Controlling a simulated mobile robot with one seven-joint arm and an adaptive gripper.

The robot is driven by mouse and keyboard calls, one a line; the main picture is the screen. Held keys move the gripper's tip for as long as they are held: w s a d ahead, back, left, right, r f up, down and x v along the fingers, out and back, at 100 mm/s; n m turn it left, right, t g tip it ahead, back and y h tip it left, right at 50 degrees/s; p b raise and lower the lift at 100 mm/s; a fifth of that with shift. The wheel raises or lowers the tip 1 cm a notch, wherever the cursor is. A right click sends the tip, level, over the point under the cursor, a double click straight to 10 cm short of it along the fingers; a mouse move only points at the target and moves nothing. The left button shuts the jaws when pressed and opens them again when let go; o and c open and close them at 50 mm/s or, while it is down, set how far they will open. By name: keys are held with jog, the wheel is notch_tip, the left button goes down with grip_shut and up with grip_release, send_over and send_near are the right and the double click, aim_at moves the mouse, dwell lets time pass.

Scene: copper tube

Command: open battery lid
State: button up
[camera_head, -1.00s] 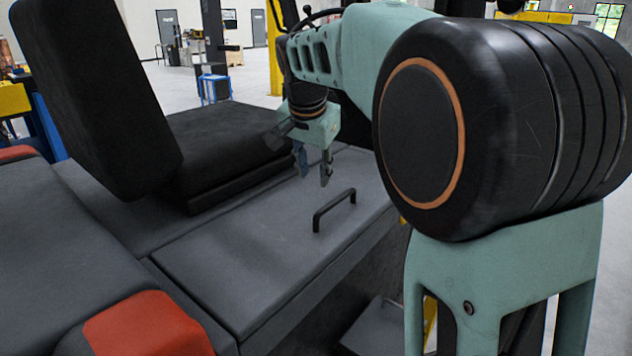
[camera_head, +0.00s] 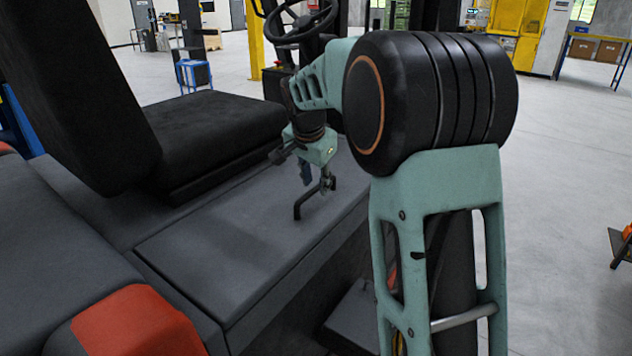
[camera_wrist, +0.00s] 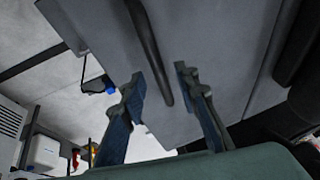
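The battery lid (camera_head: 215,240) is a flat grey panel beside the black seat and lies closed. Its black bar handle (camera_head: 298,207) stands near the lid's outer edge. My gripper (camera_head: 316,187) points down at the handle and overlaps its far part in the head view. In the wrist view my gripper (camera_wrist: 160,80) has its two fingers apart. The handle (camera_wrist: 148,45) shows there as a dark bar whose end lies between the fingertips. No grip on it is seen, and the depth between fingers and bar is hard to judge. The lid (camera_wrist: 215,40) fills the area behind.
The black seat (camera_head: 210,135) and its backrest (camera_head: 75,90) stand left of the lid. A steering wheel (camera_head: 300,22) is beyond. A red-orange corner (camera_head: 135,325) lies at the front left. Open floor (camera_head: 560,140) is at the right.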

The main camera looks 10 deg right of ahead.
jog(key=shift+w+d+f, duration=0.1)
jog(key=shift+w+f, duration=0.05)
jog(key=shift+f, duration=0.2)
jog(key=shift+c, duration=0.6)
grip_shut()
